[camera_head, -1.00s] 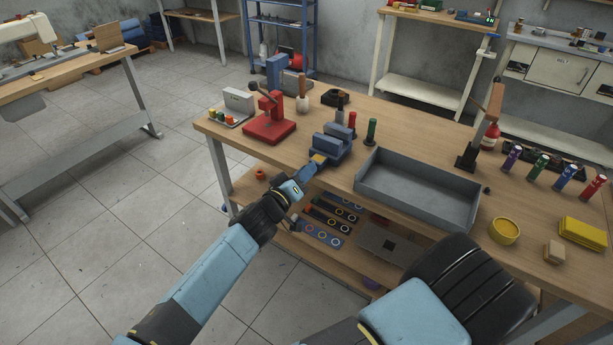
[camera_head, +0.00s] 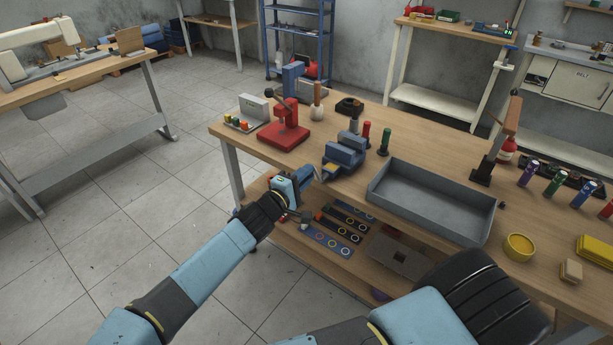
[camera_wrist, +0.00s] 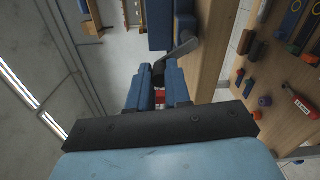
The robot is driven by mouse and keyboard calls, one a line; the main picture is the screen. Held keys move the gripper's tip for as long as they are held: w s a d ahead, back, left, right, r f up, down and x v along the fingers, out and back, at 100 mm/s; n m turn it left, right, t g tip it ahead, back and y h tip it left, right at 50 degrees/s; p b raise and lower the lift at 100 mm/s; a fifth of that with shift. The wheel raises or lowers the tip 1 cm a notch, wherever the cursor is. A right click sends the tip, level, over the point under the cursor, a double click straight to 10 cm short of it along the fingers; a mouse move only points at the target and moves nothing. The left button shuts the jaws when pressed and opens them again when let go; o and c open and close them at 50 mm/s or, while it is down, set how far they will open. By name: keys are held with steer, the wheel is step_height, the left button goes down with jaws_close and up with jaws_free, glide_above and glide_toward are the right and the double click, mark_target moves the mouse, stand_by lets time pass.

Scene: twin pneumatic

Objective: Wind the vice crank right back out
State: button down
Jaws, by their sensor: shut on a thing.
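The blue vice (camera_head: 345,155) stands at the near edge of the wooden workbench. It also shows at the top of the wrist view (camera_wrist: 160,28). Its grey crank arm (camera_wrist: 182,50) runs down to a dark handle (camera_wrist: 158,74) in the wrist view. My gripper (camera_head: 314,178) is beside the near side of the vice, at the bench edge. In the wrist view its two blue fingers (camera_wrist: 160,90) are shut on the crank handle, which is partly hidden between them. The crank is too small to make out in the head view.
A grey tray (camera_head: 430,200) lies right of the vice. A red press (camera_head: 287,125) stands to the left, and red and green upright cylinders stand behind. The lower shelf (camera_head: 300,243) holds several parts below my gripper. Open floor lies to the left.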

steer(key=shift+w+a+f+n, duration=0.3)
steer(key=shift+f+n, duration=0.45)
steer(key=shift+n, duration=1.55)
steer(key=shift+w+a+f+n, duration=0.2)
steer(key=shift+f+n, duration=0.55)
steer(key=shift+n, duration=1.55)
steer(key=shift+w+a+f+n, duration=0.3)
steer(key=shift+f+n, duration=0.45)
steer(key=shift+n, duration=1.55)
steer(key=shift+s+a, duration=0.1)
steer(key=c, duration=1.1)
jaws_free()
steer(key=shift+f, duration=0.1)
steer(key=v, duration=1.3)
steer(key=shift+s+a, duration=0.2)
steer(key=shift+s, duration=0.1)
